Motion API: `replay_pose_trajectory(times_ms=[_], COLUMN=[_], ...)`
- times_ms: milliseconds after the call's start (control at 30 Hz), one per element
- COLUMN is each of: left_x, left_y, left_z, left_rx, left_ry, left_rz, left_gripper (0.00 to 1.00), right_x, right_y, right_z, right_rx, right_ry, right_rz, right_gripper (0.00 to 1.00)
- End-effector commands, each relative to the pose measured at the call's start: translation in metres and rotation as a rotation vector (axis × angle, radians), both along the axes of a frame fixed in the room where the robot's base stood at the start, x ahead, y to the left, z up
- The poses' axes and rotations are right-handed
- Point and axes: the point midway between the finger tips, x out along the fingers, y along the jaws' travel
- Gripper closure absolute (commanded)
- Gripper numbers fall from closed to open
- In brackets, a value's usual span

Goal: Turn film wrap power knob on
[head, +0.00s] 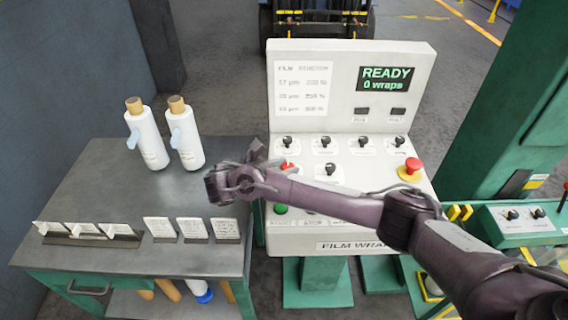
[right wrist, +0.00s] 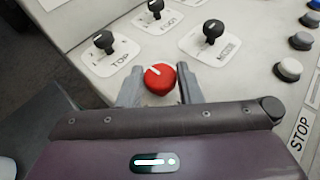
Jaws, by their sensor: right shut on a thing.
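The film wrap control panel (head: 350,70) stands in the middle of the head view, its display (head: 384,79) lit with "READY, 0 wraps". The red power knob (right wrist: 159,78) is between the fingertips of my right gripper (right wrist: 160,83) in the right wrist view. The fingers are shut on its sides. A white mark on the knob points to the upper left in that view. In the head view my right gripper (head: 265,160) covers the panel's left part, and the knob (head: 287,167) is partly hidden. My left gripper is not in view.
Black knobs (right wrist: 104,41) sit close to the red one. A red emergency stop (head: 411,167) is at the panel's right and a green button (head: 280,209) lies below the arm.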

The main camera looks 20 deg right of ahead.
Motion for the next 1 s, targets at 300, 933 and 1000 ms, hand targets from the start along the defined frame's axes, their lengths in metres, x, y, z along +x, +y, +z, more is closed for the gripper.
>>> replay_pose_trajectory(times_ms=[300,933,1000], left_x=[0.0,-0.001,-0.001], left_y=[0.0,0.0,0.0], left_z=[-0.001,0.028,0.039], left_rx=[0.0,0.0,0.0], left_ry=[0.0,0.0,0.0], left_rz=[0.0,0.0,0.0], left_gripper=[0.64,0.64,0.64], right_x=[-0.001,-0.01,-0.015], right_y=[0.0,0.02,0.028], right_z=[-0.002,0.015,0.02], right_rx=[0.0,0.001,0.0], right_ry=[0.002,0.001,0.002], right_rz=[-0.001,0.002,0.002], right_gripper=[0.6,0.46,0.46])
